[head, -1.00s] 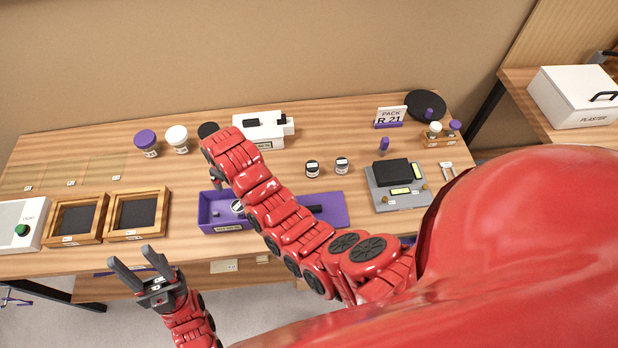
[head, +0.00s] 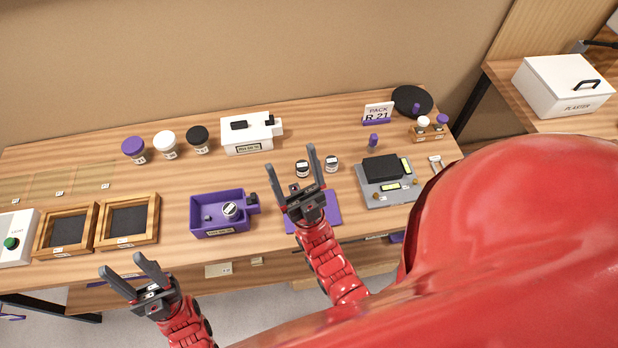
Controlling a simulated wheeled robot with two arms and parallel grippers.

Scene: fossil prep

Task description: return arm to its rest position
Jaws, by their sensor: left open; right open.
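My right gripper (head: 293,178) is open and empty. It is over the front part of the workbench, above a purple mat (head: 328,212), which it partly hides. My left gripper (head: 136,275) is open and empty in front of the bench's front edge, below the wooden frames in the picture. Both arms are red with dark grey fingers.
A purple tray (head: 196,224) holding a small jar stands left of my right gripper. Two small jars (head: 332,163) are close behind it. A grey scale (head: 372,196) is to its right. Wooden frames (head: 157,217), lidded jars (head: 166,147) and a white device (head: 262,143) stand further left and back.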

